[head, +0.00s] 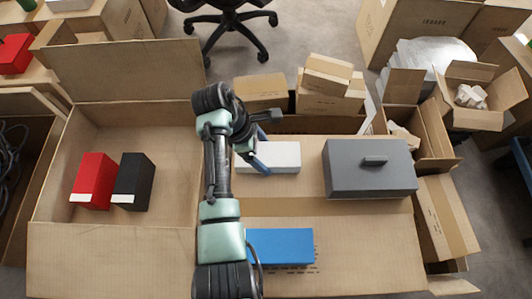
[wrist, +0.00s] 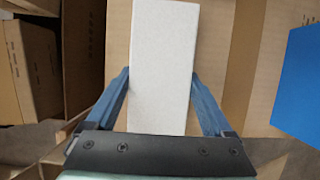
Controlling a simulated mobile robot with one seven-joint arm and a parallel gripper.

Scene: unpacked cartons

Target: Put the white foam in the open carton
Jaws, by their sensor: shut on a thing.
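The white foam (head: 284,157) is a pale rectangular block at the middle of the cardboard surface in the head view. It also fills the middle of the wrist view (wrist: 162,65). My gripper (head: 258,150) is at the block's left part, with its blue fingers (wrist: 162,80) on either side of the block, shut on it. The open carton (head: 150,115) stands at the left with its flaps spread. Inside it are a red box (head: 93,178) and a black box (head: 134,180). My arm hides part of the carton's right side.
A blue box (head: 281,246) lies in front of the foam and shows at the right of the wrist view (wrist: 302,85). A grey case (head: 368,170) with a handle sits to the right. Small cartons (head: 328,85) stand behind. The carton's floor has bare room right of the black box.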

